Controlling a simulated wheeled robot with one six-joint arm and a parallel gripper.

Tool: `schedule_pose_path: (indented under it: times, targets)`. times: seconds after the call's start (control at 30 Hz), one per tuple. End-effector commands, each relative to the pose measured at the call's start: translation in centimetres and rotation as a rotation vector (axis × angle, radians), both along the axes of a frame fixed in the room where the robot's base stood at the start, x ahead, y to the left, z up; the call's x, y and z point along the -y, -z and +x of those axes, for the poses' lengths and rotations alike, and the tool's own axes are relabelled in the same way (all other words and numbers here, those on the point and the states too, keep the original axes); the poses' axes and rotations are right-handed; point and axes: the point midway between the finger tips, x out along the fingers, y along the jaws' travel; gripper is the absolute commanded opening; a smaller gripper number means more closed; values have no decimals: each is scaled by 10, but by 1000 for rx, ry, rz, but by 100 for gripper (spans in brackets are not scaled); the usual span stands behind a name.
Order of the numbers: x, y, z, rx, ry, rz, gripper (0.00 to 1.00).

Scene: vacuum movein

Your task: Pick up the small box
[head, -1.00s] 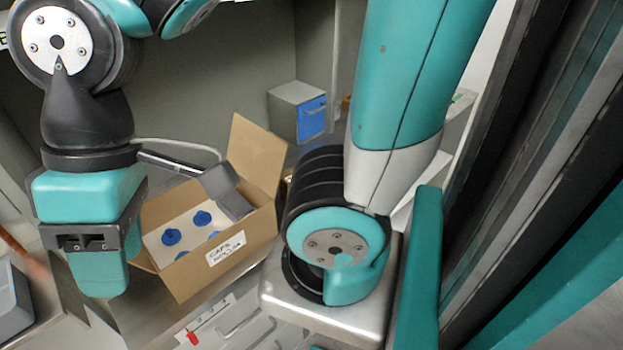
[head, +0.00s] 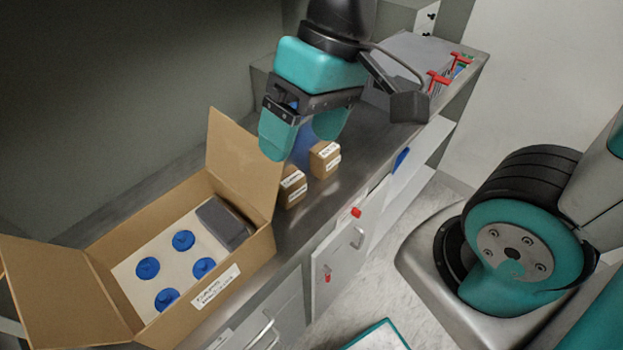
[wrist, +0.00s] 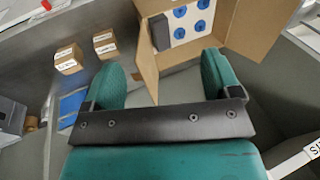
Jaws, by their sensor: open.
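Two small brown cardboard boxes with white labels stand close together on the counter. In the head view one (head: 292,188) is nearer the large open box and the other (head: 325,160) is just right of it. I cannot tell which one the task means. Both also show at the left of the wrist view, one at the far left (wrist: 68,60) and one beside it (wrist: 104,46). My gripper (head: 302,142) is open and empty above the counter, over and behind the small boxes. In the wrist view both boxes lie left of my gripper (wrist: 160,68), outside its fingers.
A large open cardboard box (head: 215,293) with blue-capped items and a dark grey block stands left of the small boxes. Its raised flap (head: 240,160) is near my gripper. Red-handled items (head: 440,77) lie at the counter's far right.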

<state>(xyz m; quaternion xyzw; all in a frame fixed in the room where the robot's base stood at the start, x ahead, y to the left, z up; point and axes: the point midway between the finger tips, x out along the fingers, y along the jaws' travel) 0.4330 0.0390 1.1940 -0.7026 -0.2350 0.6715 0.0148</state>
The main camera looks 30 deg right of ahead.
Motion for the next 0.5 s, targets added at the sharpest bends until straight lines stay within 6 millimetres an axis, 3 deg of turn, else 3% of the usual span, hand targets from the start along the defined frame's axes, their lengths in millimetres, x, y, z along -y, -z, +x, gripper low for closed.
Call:
schedule_pose_path:
  times: [0.1,0.3,0.5]
  targets:
    - [18,27,51,-175,396,-16,83]
    - [64,78,124,-460,1073,-42,83]
    - [97,114,157,-629,1466,-59,83]
